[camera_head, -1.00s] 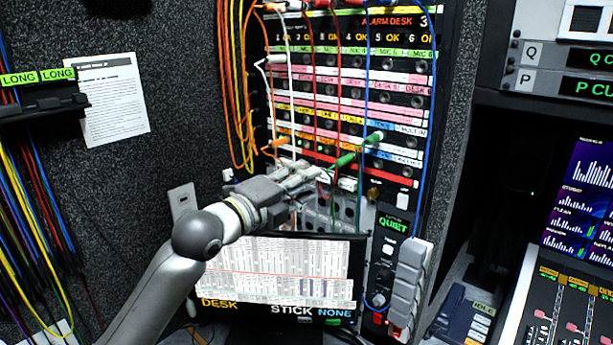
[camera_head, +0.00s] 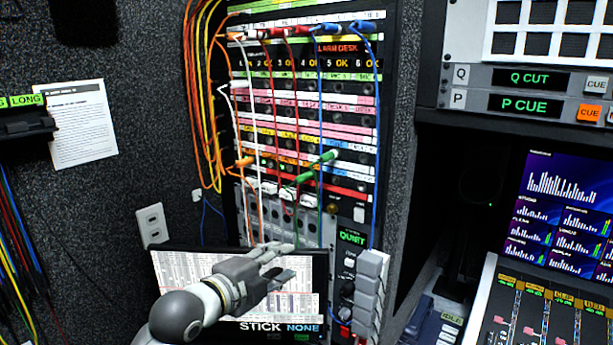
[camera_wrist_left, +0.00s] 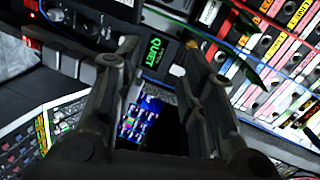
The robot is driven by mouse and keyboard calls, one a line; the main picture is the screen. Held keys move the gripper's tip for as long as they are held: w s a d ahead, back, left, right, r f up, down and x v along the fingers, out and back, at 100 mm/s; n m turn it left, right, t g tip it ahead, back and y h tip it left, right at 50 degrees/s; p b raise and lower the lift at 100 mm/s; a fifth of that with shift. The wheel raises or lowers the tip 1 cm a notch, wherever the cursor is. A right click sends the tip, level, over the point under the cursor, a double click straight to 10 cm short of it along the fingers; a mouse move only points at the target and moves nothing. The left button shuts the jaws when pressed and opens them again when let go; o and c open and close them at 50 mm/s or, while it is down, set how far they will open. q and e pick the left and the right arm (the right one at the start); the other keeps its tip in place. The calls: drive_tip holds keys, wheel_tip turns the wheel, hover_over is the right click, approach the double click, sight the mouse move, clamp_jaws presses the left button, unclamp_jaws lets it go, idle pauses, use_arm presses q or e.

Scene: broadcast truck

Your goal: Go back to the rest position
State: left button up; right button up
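My left gripper (camera_head: 289,262) is in front of the lower screen (camera_head: 200,272), below the patch panel (camera_head: 305,150). It also shows in the left wrist view (camera_wrist_left: 163,52), where its two dark fingers stand apart with nothing held between them. It is open and clear of the panel and its cords. My right gripper is in neither view.
A green plug (camera_head: 318,168) sits on the panel among red, white, orange and blue cords. Right of the screen are a lit QUIET sign (camera_head: 352,238) and a grey block of keys (camera_head: 371,295). A mixing desk (camera_head: 530,310) stands at the right.

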use_arm(q)
drive_tip(key=s+a+f+n+g+y, duration=0.25)
drive_tip(key=s+f+n, duration=0.4)
drive_tip(key=f, duration=0.45)
drive_tip(key=s+a+f+n+g+y, duration=0.2)
drive_tip(key=s+a+f+n, duration=0.25)
drive_tip(key=s+f, duration=0.45)
drive_tip(key=s+a+f+n+g+y, duration=0.1)
drive_tip(key=s+a+f+n+g, duration=0.2)
drive_tip(key=s, duration=0.4)
drive_tip(key=s+a+f+n+y, duration=0.2)
drive_tip(key=s+f+n, duration=0.2)
drive_tip(key=s, duration=0.3)
drive_tip(key=s+a+f+n+g+y, duration=0.1)
drive_tip(key=s+a+f+n+g, duration=0.1)
drive_tip(key=s+a+f+n, duration=0.3)
wheel_tip(320, 180, down, 23)
drive_tip(key=s+d+m+g, duration=0.1)
drive_tip(key=s+d+m, duration=0.1)
drive_tip(key=s+a+f+g, duration=0.1)
drive_tip(key=s+a+f, duration=0.1)
drive_tip(key=s+f, duration=1.5)
drive_tip(key=shift+s+a+f+m+g, duration=0.3)
drive_tip(key=shift+f+g, duration=0.05)
drive_tip(key=shift+f, duration=0.25)
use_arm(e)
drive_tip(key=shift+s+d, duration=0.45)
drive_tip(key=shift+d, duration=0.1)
